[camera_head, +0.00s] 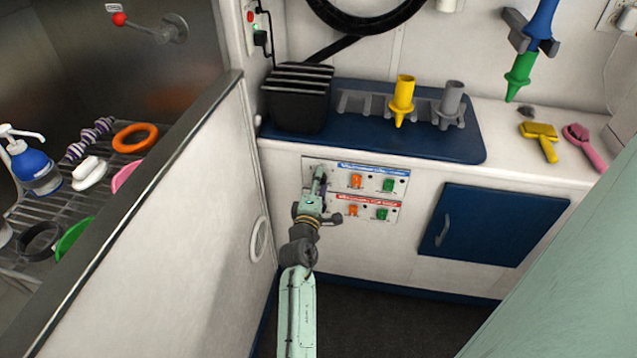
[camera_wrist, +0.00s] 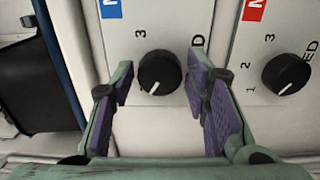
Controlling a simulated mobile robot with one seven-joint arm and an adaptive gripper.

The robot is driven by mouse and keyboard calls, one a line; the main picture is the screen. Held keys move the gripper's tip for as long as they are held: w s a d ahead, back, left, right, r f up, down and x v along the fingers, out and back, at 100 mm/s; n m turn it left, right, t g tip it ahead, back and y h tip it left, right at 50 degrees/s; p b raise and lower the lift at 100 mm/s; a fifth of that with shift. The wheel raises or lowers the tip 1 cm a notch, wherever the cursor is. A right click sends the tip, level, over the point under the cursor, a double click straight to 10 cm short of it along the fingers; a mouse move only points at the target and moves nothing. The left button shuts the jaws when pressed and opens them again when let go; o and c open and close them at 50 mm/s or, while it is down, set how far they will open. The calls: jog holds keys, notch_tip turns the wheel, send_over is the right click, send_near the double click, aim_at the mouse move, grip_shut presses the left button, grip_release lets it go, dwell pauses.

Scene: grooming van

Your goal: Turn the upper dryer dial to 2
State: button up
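The upper dryer dial (camera_wrist: 160,72) is a round black knob on the white panel with the blue label. In the wrist view it lies between the two purple-padded fingertips of my gripper (camera_wrist: 160,82), with a gap on each side. My gripper is open and holds nothing. A white mark shows low on the dial; a printed 3 stands above it, and other numbers are hidden. In the head view my gripper (camera_head: 319,183) is at the left end of the upper panel (camera_head: 402,172) and hides the dial.
The lower dial (camera_wrist: 285,74) sits right of my fingers in the wrist view, by the red label. Orange (camera_head: 356,181) and green (camera_head: 388,185) switches stand right of my gripper. A white partition (camera_head: 190,210) is on the left. A blue cabinet door (camera_head: 490,225) is further right.

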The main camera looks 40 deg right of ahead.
jog(key=c, duration=0.8)
jog(key=shift+f, duration=0.1)
jog(key=m+b, duration=0.8)
jog(key=m, duration=0.3)
jog(key=shift+m+b, duration=0.3)
jog(key=shift+b, duration=0.1)
dwell(0.4)
jog(key=o, duration=1.2)
jog(key=shift+c, duration=0.2)
